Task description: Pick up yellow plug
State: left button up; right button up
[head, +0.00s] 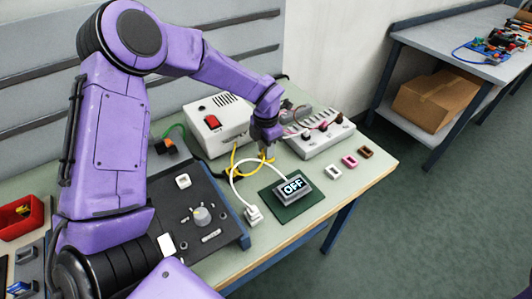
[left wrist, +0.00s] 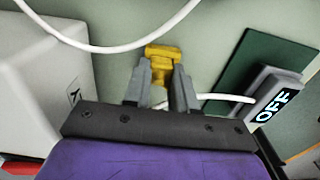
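The yellow plug (head: 269,158) is at my left gripper (head: 265,148), low over the pale bench top. In the left wrist view the yellow plug (left wrist: 161,52) has its narrow part between the two fingertips of my left gripper (left wrist: 161,72). The fingers stand close on both sides of it and look shut on it; its wider end shows past the tips. I cannot tell whether the plug touches the bench. A yellow cable (head: 234,172) loops on the bench beside the gripper. My right gripper is not in view.
A white box with a red switch (head: 212,122) stands behind the gripper. A white socket strip (head: 318,138) is to its right. The OFF display (head: 292,188) sits on a green mat in front, and a white plug (head: 253,214) with its cable lies nearby. Coloured sockets lie right.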

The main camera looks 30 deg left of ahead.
pick_arm(q)
grip_shut()
jog(key=shift+r, duration=0.1)
jog(key=shift+r, duration=0.15)
jog(key=r, duration=0.2)
jog(key=r+b, duration=0.1)
jog(key=r, duration=0.1)
jog(key=shift+s+d, duration=0.25)
jog(key=shift+s, duration=0.15)
jog(key=s+d+r+p, duration=0.2)
jog(key=s+d+r, duration=0.3)
jog(key=s+r, duration=0.3)
jog(key=s, duration=0.4)
jog(key=shift+r, duration=0.3)
